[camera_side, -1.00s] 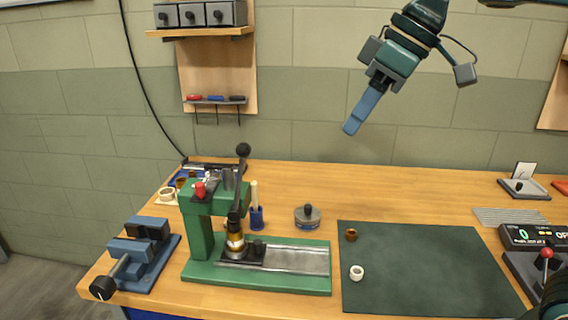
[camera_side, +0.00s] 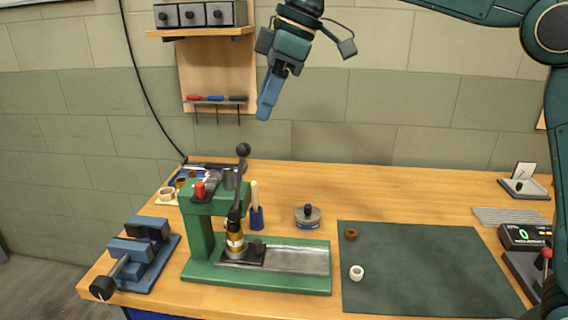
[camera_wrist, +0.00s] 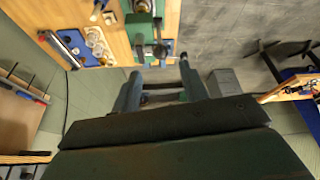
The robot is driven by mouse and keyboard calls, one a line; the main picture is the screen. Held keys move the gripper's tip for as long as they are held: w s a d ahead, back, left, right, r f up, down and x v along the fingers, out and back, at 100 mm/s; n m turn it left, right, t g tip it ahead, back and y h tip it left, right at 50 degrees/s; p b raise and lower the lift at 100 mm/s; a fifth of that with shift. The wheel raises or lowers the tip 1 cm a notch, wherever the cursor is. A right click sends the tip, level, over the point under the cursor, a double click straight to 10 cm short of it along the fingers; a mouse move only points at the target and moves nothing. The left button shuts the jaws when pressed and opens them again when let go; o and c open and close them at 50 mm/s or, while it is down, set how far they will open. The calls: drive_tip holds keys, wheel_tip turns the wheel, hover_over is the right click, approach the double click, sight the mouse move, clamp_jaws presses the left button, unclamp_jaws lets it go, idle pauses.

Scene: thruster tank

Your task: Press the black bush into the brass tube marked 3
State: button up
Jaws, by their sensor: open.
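A brass tube (camera_side: 235,241) stands upright under the ram of the green arbor press (camera_side: 200,235). A dark block (camera_side: 258,247) lies beside its foot on the press bed. I cannot read a 3 on the tube, and I cannot pick out the black bush for sure. My gripper (camera_side: 264,113) hangs high above and behind the press, pointing down and slightly left, touching nothing. In the wrist view my gripper (camera_wrist: 158,82) has its two fingers apart with nothing between them. The press (camera_wrist: 141,35) shows beyond the fingers.
The press lever (camera_side: 242,165) stands upright. A blue vise (camera_side: 140,255) is at left. A brown ring (camera_side: 351,234) and a white ring (camera_side: 357,272) lie on the dark mat (camera_side: 430,270). A lidded round pot (camera_side: 307,217) stands behind. A blue tray (camera_wrist: 68,45) and a ring board (camera_wrist: 97,43) are near the press.

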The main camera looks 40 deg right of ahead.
sight(243, 157)
drive_tip(key=shift+a+f, duration=0.1)
drive_tip(key=shift+f, duration=0.1)
drive_tip(key=shift+x, duration=6.7)
drive_tip(key=shift+c, duration=0.4)
clamp_jaws()
